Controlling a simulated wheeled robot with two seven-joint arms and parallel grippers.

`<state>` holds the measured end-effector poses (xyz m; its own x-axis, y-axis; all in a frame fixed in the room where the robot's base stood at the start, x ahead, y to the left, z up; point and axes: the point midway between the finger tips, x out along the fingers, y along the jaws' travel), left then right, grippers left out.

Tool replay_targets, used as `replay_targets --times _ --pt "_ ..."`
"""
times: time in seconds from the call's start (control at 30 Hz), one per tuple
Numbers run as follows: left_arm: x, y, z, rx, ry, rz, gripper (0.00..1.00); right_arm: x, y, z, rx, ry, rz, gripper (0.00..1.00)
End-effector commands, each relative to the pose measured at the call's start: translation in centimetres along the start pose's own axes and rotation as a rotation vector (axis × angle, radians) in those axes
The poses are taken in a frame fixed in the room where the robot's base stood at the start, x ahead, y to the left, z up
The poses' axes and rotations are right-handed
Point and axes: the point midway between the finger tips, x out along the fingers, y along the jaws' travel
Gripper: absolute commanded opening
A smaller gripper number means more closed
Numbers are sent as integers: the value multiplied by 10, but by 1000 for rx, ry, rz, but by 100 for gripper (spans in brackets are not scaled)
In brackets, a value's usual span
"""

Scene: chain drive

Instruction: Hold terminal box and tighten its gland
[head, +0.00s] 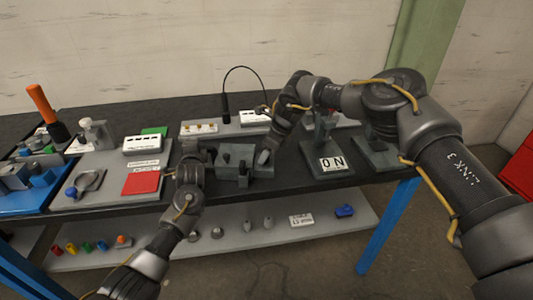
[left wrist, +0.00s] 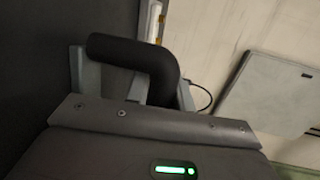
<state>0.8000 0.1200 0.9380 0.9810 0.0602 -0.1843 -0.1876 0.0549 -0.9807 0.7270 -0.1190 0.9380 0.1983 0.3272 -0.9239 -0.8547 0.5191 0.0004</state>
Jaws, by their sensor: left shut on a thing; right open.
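A dark grey-green block-like unit (head: 236,154), which may be the terminal box, stands at the front of the bench in the middle of the head view. My left gripper (head: 208,157) is at its left side, small and partly hidden there. In the left wrist view it is shut on a black bent part (left wrist: 135,58), like a thick handle; I cannot tell whether this belongs to the box. My right gripper (head: 265,154) is open, pointing down at the right end of the unit. I cannot make out the gland.
A grey stand with an "ON" plate (head: 331,163) is close on the right. A grey panel with brass fittings (head: 200,128) and a black cable (head: 243,68) are behind. A red square (head: 141,183) and a white labelled box (head: 142,144) lie left. A lower shelf (head: 270,232) holds small parts.

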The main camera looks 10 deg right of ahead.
Motion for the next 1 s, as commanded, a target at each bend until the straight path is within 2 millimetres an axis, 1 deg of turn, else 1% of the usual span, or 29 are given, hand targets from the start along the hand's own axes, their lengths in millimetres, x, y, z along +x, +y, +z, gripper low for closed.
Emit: replay_targets --times 0.1,0.33,0.37,0.6,0.7,0.83,1.0 --pt "0 1 1 0 -1 2 0 4 0 0 -1 0 0 50" --pt "0 1 1 0 -1 2 0 5 0 0 0 0 0 50" --pt "0 1 1 0 -1 2 0 5 0 0 0 0 0 47" --pt "0 1 1 0 -1 2 0 4 0 0 0 0 0 16" --pt "0 1 1 0 -1 2 0 4 0 0 0 0 0 5" --pt "0 1 1 0 -1 2 0 5 1 0 45 0 -17 5" --pt "0 1 0 0 -1 2 0 5 2 0 204 -1 -83 5"
